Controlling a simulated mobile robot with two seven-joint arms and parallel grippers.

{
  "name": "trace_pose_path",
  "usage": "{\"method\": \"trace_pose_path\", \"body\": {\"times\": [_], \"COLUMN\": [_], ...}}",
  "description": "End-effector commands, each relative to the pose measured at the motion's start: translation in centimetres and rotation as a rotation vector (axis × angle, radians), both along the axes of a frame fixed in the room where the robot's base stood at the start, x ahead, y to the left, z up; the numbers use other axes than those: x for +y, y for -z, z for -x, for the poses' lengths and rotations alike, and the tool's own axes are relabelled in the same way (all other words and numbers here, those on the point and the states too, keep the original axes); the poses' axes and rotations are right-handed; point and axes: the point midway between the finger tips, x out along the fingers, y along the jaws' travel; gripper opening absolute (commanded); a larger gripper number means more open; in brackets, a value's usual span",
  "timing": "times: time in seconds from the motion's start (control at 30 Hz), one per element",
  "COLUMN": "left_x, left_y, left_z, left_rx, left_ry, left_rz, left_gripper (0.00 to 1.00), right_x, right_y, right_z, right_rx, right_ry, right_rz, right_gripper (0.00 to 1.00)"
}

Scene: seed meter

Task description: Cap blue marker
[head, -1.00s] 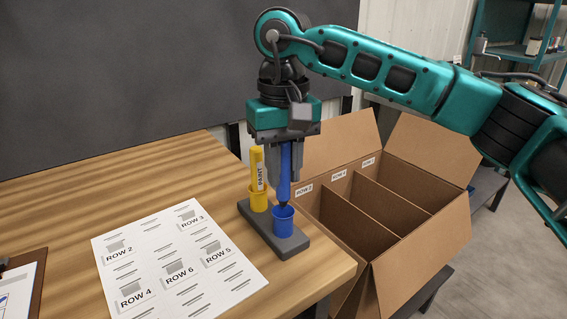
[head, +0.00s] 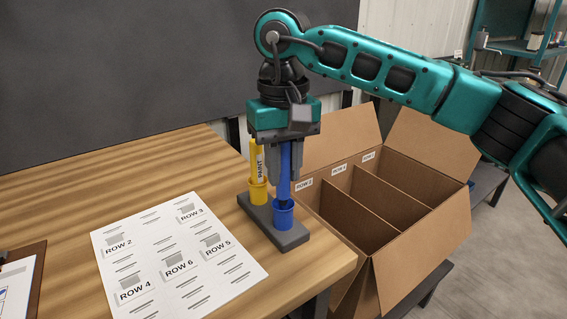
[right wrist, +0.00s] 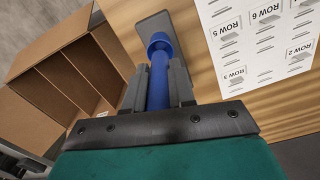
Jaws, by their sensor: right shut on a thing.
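The blue marker (head: 284,172) stands upright, tip down, with its lower end inside the blue cap (head: 283,216). The cap sits in the dark grey holder (head: 262,224) at the table's right edge. My right gripper (head: 284,172) is shut around the marker's body from above. In the right wrist view the marker (right wrist: 158,92) lies between the two fingers and meets the blue cap (right wrist: 159,41). How deep the tip sits is hidden by the cap. My left gripper is not in view.
A yellow paint marker (head: 256,160) stands in its yellow cap (head: 258,192) beside the blue one. A printed row sheet (head: 175,255) lies to the left. An open cardboard box (head: 415,250) with compartments stands right of the table. A clipboard (head: 36,262) is at far left.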

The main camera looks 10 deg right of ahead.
Motion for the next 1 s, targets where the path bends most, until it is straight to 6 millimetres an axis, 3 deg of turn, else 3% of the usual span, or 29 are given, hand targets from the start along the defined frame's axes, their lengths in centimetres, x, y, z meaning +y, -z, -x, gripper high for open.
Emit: {"method": "trace_pose_path", "body": {"times": [1.0], "left_x": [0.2], "left_y": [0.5], "left_z": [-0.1], "left_rx": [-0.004], "left_ry": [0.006], "left_rz": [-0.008], "left_gripper": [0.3], "right_x": [0.0], "right_y": [1.1], "right_z": [0.0], "right_rx": [0.0], "right_ry": [0.0], "right_rz": [0.0], "right_gripper": [0.0]}}
